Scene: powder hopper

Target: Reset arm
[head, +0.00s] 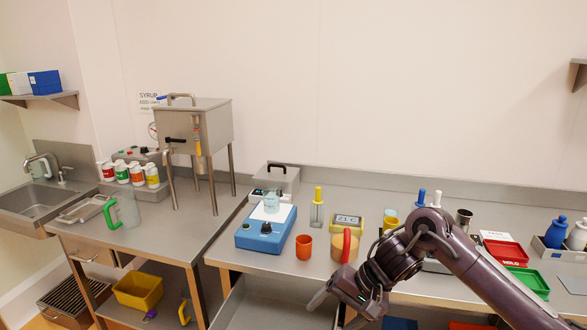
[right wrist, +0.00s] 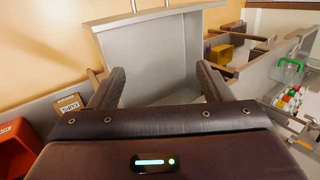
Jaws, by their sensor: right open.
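My right arm comes in from the right in the head view, and its gripper (head: 326,299) hangs low in front of the counter's front edge. In the right wrist view the gripper (right wrist: 160,85) has its two fingers spread wide with nothing between them. An open grey metal drawer or bin (right wrist: 150,50) lies beyond the fingers; it also shows below the counter in the head view (head: 270,305). My left gripper is in neither view.
On the counter near my right arm stand an orange cup (head: 304,246), a tan jug with a red handle (head: 344,245) and a blue scale (head: 266,229). A steel hopper (head: 196,125) stands left. Red (head: 506,253) and green (head: 527,282) trays lie right.

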